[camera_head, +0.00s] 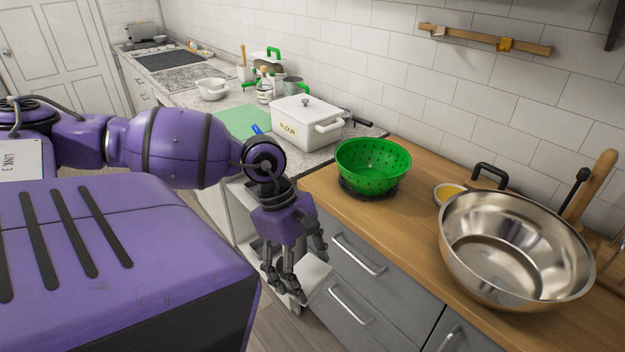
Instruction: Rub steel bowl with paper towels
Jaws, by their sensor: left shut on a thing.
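The steel bowl (487,262) is large and shiny, and sits at the right on the wooden counter, tilted, with its open inside showing. It looks empty. My left gripper (285,285) hangs fingers down in front of the counter's left end, well to the left of the bowl and apart from it. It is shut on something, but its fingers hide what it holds. White surfaces show behind the fingers, and I cannot tell whether any of them is paper towel. No paper towels can be clearly made out. My right gripper is not in view.
A green colander (372,165) stands on the wooden counter (395,233), left of the bowl. A small yellow-filled dish (447,192) sits close behind the bowl. A white flour box (306,118) stands farther back. Grey drawers (365,285) with handles lie below the counter edge.

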